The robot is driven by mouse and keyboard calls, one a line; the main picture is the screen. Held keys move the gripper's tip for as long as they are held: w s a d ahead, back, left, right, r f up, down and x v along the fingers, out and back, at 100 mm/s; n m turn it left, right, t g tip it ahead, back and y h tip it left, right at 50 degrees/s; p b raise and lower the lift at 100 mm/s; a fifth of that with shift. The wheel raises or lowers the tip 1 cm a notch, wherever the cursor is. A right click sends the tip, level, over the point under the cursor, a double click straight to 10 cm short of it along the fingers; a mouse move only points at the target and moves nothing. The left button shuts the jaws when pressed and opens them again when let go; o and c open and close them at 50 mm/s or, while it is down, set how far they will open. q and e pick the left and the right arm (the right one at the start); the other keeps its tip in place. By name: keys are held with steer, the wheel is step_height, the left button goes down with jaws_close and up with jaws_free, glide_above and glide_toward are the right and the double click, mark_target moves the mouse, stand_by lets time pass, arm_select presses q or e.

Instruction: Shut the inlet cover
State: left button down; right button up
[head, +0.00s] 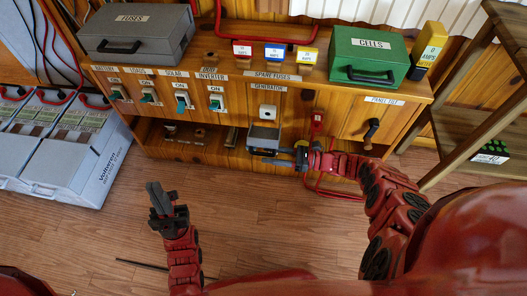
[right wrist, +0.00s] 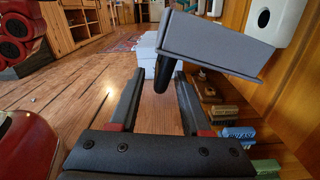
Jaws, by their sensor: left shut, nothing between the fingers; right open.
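The inlet cover is a grey flap (head: 264,137) under the GENERATOR label on the wooden cabinet front. It stands open, sticking out from the panel below a white round-holed fitting (head: 267,111). In the right wrist view the cover (right wrist: 210,45) juts out from the wall at right, with a dark handle (right wrist: 164,75) hanging at its outer edge. My right gripper (head: 283,156) is open beside the cover's lower edge. In the wrist view the handle appears between its fingertips (right wrist: 158,84); I cannot tell if they touch. My left gripper (head: 158,203) is shut and empty above the floor.
Several switches (head: 182,101) line the panel to the left, and a dark lever (head: 371,130) is at right. A red cable (head: 330,188) runs near my right gripper. A FUSES box (head: 135,35) and green CELLS box (head: 368,57) stand on top. A wooden shelf (head: 475,105) stands right.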

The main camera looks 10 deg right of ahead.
steer(key=shift+x, duration=1.3)
jaws_close()
stand_by(0.5)
